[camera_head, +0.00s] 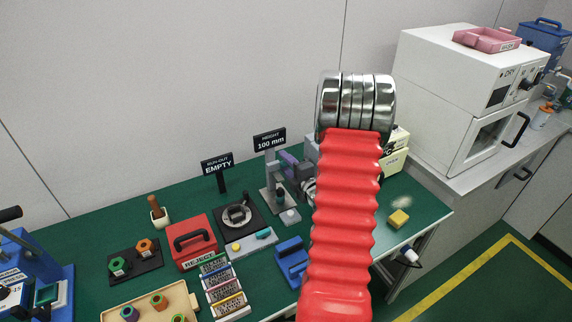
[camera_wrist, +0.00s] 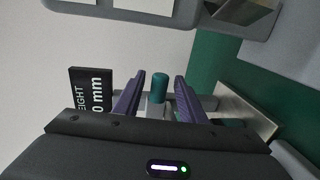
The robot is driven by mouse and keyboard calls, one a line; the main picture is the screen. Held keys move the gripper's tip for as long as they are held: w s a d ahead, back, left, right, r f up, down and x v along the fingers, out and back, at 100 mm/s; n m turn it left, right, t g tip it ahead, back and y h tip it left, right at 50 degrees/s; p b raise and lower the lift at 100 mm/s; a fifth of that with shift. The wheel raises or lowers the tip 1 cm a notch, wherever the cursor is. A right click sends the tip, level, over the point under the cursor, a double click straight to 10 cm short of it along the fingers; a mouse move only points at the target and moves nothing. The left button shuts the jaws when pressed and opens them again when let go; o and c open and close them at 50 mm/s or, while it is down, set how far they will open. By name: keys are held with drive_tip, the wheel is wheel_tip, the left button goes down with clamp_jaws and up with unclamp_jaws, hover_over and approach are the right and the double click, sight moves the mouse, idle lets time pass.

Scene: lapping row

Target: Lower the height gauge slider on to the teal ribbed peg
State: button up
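The height gauge (camera_head: 271,172) stands upright on the green bench beside a sign reading "HEIGHT 100 mm" (camera_head: 270,141). In the wrist view a teal cylindrical knob (camera_wrist: 160,86), apparently on the gauge slider, sits between the two purple fingers of my gripper (camera_wrist: 157,88). Gaps show on both sides of it, so the gripper is open around it. A second teal piece (camera_wrist: 231,122), probably the ribbed peg, shows partly behind the gripper body, by the gauge base (camera_wrist: 250,113). In the head view my red arm hides most of my gripper (camera_head: 291,160).
Left of the gauge are a dark round fixture (camera_head: 237,214) with an "EMPTY" sign (camera_head: 217,166), a red REJECT box (camera_head: 186,240) and a beige tray (camera_head: 120,316) with several pegs. A blue block (camera_head: 291,262) lies in front.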

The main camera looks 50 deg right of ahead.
drive_tip(key=shift+c, duration=0.5)
clamp_jaws()
